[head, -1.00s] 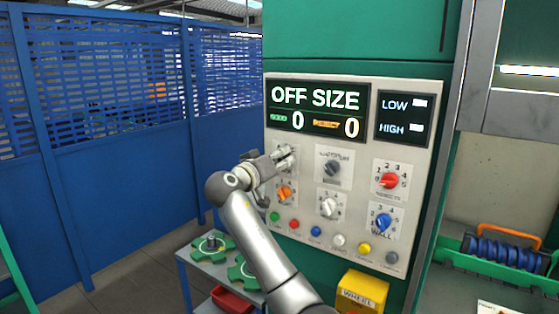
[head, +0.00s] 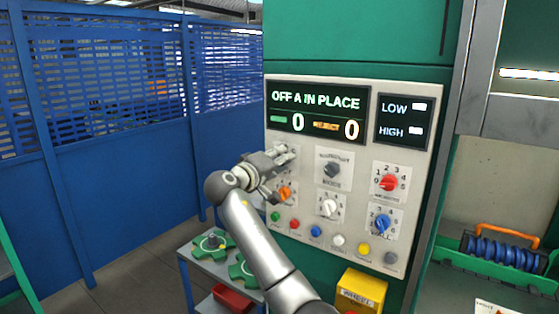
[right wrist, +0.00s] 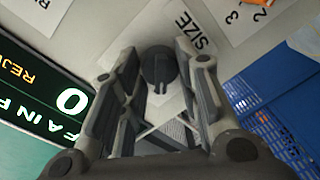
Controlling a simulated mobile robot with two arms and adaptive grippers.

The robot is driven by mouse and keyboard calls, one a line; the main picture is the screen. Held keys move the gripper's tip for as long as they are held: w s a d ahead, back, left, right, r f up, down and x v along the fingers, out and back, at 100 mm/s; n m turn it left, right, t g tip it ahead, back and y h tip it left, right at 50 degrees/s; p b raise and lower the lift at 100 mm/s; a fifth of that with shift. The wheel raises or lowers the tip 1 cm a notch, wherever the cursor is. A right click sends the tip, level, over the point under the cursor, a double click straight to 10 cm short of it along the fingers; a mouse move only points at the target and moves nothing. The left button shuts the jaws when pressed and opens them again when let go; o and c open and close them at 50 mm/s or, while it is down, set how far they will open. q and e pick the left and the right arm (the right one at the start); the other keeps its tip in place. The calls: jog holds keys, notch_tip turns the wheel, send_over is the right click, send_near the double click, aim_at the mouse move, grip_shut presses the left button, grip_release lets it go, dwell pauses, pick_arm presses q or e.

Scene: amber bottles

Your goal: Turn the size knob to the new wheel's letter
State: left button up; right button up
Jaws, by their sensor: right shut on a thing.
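The control panel (head: 306,165) has a dark display (head: 318,113) that reads "OFF A IN PLACE" with two zeros. My right gripper (head: 284,160) is at the panel's upper left knob, which it mostly hides in the head view. In the right wrist view, a dark round size knob (right wrist: 159,70) sits between the fingers of my right gripper (right wrist: 157,75), beside a label reading "SIZE" (right wrist: 194,30). The gripper is shut on this knob. The knob's letters are mostly hidden by the fingers. My left gripper is not in view.
Nearby are an orange knob (head: 285,193), a dark knob (head: 332,169), a white knob (head: 329,207), a red knob (head: 389,183) and a blue knob (head: 382,222). Coloured buttons run below. A cart (head: 200,268) holds green wheels. A blue fence (head: 130,185) stands left.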

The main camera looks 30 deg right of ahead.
jog(key=o, duration=1)
jog(key=v, duration=1.2)
